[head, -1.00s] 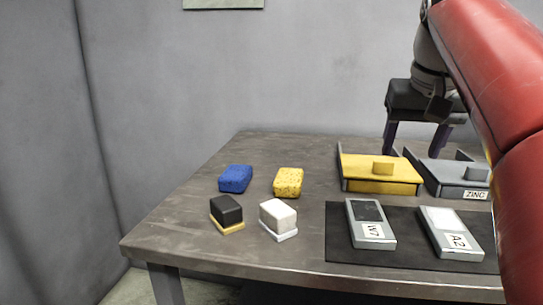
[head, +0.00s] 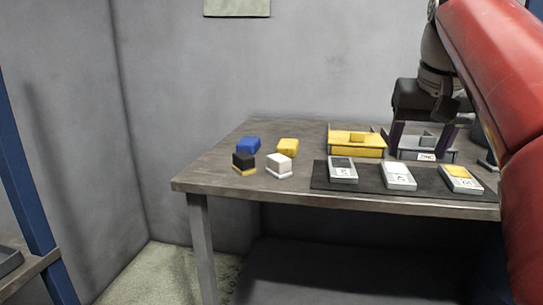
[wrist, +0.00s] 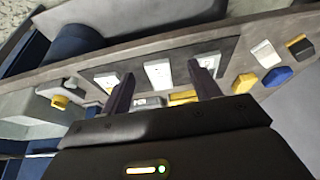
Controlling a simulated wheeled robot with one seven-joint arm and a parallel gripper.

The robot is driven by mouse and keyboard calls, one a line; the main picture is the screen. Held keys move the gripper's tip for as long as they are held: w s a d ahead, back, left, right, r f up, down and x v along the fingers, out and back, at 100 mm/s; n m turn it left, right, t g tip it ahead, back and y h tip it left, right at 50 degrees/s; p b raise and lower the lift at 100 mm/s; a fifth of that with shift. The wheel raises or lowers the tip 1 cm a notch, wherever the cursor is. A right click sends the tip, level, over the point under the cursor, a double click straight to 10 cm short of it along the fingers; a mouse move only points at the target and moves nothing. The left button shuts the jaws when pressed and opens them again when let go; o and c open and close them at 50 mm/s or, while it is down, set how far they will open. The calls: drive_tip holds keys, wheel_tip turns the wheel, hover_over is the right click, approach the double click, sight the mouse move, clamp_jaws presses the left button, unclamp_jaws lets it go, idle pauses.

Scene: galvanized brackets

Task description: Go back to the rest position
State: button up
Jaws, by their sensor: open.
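My gripper (head: 424,138) hangs in front of the grey wall at the right of the head view, fingers down and apart, with nothing between them. In the head view it overlaps the grey bin labelled ZINC (head: 427,156); whether it touches anything there I cannot tell, though it looks clear. In the wrist view my gripper (wrist: 162,85) shows two dark, spread fingers with the table and its items beyond them. My red arm covers the right side of the head view.
On the table (head: 225,178) stand a yellow bin (head: 357,152), a blue sponge (head: 248,144), a yellow sponge (head: 288,146), a black-topped block (head: 243,161) and a white block (head: 279,163). A black mat (head: 318,178) bears three labelled grey devices (head: 398,176). A blue post (head: 32,190) stands left.

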drive_tip(key=s+a+f, duration=0.3)
drive_tip(key=s+f, duration=0.2)
drive_tip(key=f, duration=0.4)
drive_tip(key=s+a+f+n, duration=0.1)
drive_tip(key=s+a+f, duration=0.2)
drive_tip(key=f, duration=0.7)
drive_tip(key=s+a+f+n+t+y, duration=0.1)
drive_tip(key=s+a+f, duration=0.1)
drive_tip(key=s+f, duration=0.6)
wheel_tip(320, 180, down, 2)
drive_tip(key=shift+a+f, duration=0.1)
drive_tip(key=shift+a, duration=0.3)
